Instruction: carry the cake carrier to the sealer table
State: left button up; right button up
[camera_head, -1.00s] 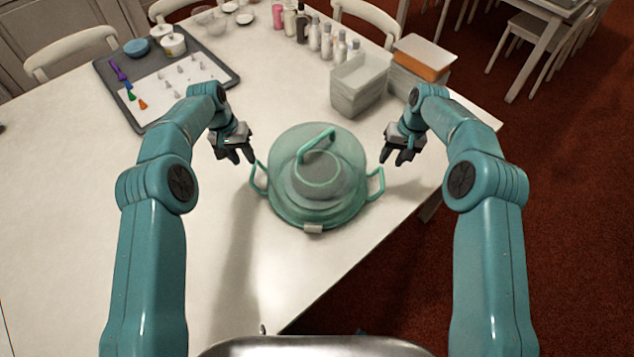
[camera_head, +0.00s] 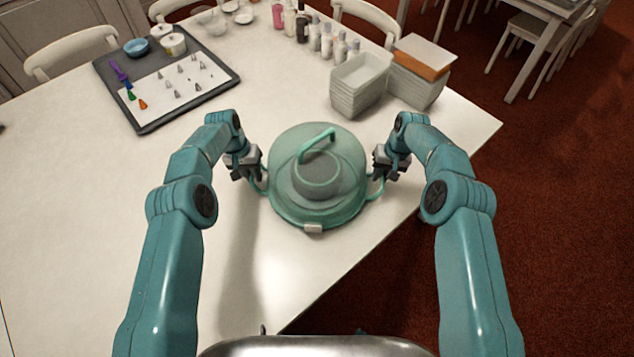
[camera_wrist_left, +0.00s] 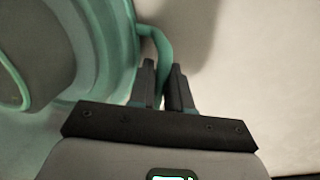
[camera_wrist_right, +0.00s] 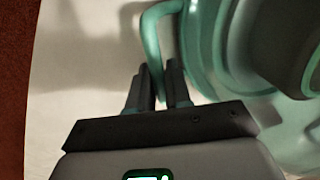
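The cake carrier (camera_head: 318,205), with a translucent teal domed lid, a top handle and a loop handle on each side, stands upright on the white table (camera_head: 80,230). My right gripper (camera_head: 380,175) is at the right side handle; in the right wrist view that handle (camera_wrist_right: 151,45) passes between close-set fingers (camera_wrist_right: 155,85). Both grippers look shut on the handles.
A dark tray (camera_head: 150,124) with piping tips lies at the back left. White containers (camera_head: 358,84), a stack with an orange layer (camera_head: 420,68) and several bottles (camera_head: 313,38) stand at the back. The table's right edge is close to the carrier. Chairs stand behind.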

pick_arm(q)
jog(key=shift+w+r, duration=0.1)
jog(key=shift+r, duration=0.05)
grip_shut()
pick_arm(e)
jog(key=shift+r, duration=0.15)
grip_shut()
